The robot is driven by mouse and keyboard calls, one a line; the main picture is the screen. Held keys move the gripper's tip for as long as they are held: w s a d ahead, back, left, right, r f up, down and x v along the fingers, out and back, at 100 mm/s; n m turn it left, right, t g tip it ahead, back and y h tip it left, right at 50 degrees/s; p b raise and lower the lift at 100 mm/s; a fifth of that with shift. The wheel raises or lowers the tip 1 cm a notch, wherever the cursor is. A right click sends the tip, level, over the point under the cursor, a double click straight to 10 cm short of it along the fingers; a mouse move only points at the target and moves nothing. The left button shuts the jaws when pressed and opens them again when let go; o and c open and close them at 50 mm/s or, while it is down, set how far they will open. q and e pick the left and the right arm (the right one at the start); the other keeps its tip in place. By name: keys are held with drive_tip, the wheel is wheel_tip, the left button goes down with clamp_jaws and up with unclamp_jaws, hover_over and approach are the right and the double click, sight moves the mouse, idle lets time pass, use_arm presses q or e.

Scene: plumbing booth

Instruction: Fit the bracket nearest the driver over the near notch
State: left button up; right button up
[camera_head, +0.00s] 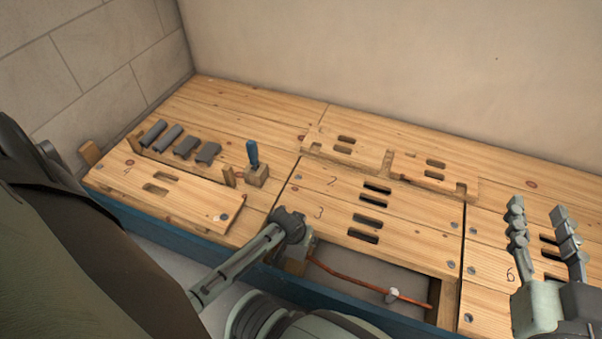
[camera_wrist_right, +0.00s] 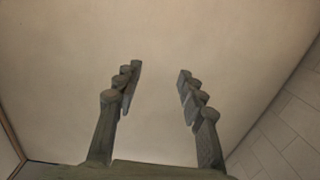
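Several dark grey brackets lie in a row in a wooden rack at the left of the head view. The bracket nearest the driver (camera_head: 208,152) is at the row's right end. The driver (camera_head: 252,153) has a blue handle and stands upright in a wooden block (camera_head: 257,176). A copper pipe (camera_head: 350,278) crosses the open front bay; its right end meets a wooden joist (camera_head: 446,298), where notch details are unclear. My left gripper (camera_head: 305,246) is over the bay's left end, fingers mostly hidden. My right gripper (camera_head: 542,224) is open and empty at the right; it also shows empty in the right wrist view (camera_wrist_right: 158,92).
Numbered floorboards with slots surround the bay, including board 3 (camera_head: 335,215) and board 6 (camera_head: 490,265). A loose slotted board (camera_head: 190,199) lies front left. A small pale fitting (camera_head: 392,296) is on the pipe. A second opening with copper shows farther back. Walls close the back and left.

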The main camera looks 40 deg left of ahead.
use_arm(q)
drive_tip(key=shift+f+b, duration=0.5)
drive_tip(key=shift+b, duration=0.05)
drive_tip(key=shift+f+b, duration=0.45)
drive_tip(key=shift+b, duration=0.05)
use_arm(e)
wheel_tip(320, 180, up, 9)
drive_tip(key=s+a+t+y, duration=0.2)
drive_tip(key=t, duration=0.3)
drive_tip(key=shift+s+a+r, duration=0.15)
drive_tip(key=shift+s+r, duration=0.05)
use_arm(q)
drive_tip(key=shift+s+p, duration=0.1)
drive_tip(key=shift+p, duration=0.5)
use_arm(e)
drive_tip(key=shift+r, duration=0.5)
use_arm(q)
drive_tip(key=shift+r, duration=0.1)
use_arm(e)
drive_tip(key=shift+r, duration=0.25)
use_arm(q)
drive_tip(key=shift+f, duration=0.3)
use_arm(e)
drive_tip(key=shift+f, duration=0.1)
